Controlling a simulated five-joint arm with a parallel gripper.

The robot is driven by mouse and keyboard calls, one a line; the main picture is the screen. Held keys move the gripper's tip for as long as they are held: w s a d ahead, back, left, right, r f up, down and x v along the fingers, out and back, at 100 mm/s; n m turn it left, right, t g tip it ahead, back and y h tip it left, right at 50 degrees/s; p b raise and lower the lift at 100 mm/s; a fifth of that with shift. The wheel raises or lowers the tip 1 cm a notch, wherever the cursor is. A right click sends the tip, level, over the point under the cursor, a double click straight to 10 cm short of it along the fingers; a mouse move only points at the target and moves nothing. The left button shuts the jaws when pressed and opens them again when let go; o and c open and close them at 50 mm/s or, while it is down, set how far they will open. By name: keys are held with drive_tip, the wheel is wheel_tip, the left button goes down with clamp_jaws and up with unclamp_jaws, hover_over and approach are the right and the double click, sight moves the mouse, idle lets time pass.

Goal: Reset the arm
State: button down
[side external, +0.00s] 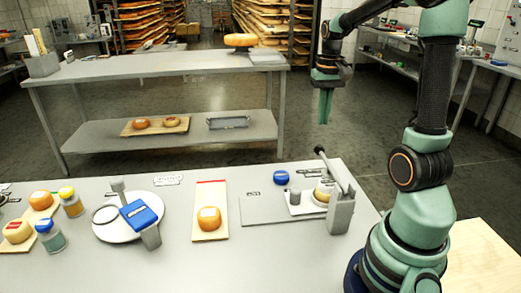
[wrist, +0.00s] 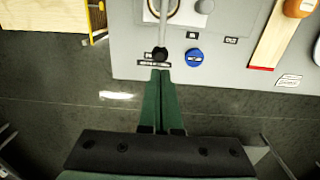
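My gripper (side external: 325,106) hangs in the air, pointing down, above and beyond the far edge of the grey work table (side external: 175,193). Its two green fingers show in the wrist view (wrist: 161,84) lying side by side with almost no space between them, and nothing is held. The gripper is apart from every object in the side view.
A press with a raised lever (side external: 341,205) stands at the table's right, beside a blue lid (side external: 281,177). A second bench (side external: 150,68) stands behind.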

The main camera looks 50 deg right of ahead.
drive_tip(key=a+r+n+t, duration=0.2)
drive_tip(key=a+n, duration=0.2)
drive_tip(key=a, duration=0.7)
drive_tip(key=a+r+n+t, duration=0.2)
drive_tip(key=a+n, duration=0.3)
drive_tip(key=a, duration=0.7)
drive_tip(key=shift+s+a+r+t, duration=0.15)
drive_tip(key=shift+s+t, duration=0.1)
drive_tip(key=shift+t, duration=0.55)
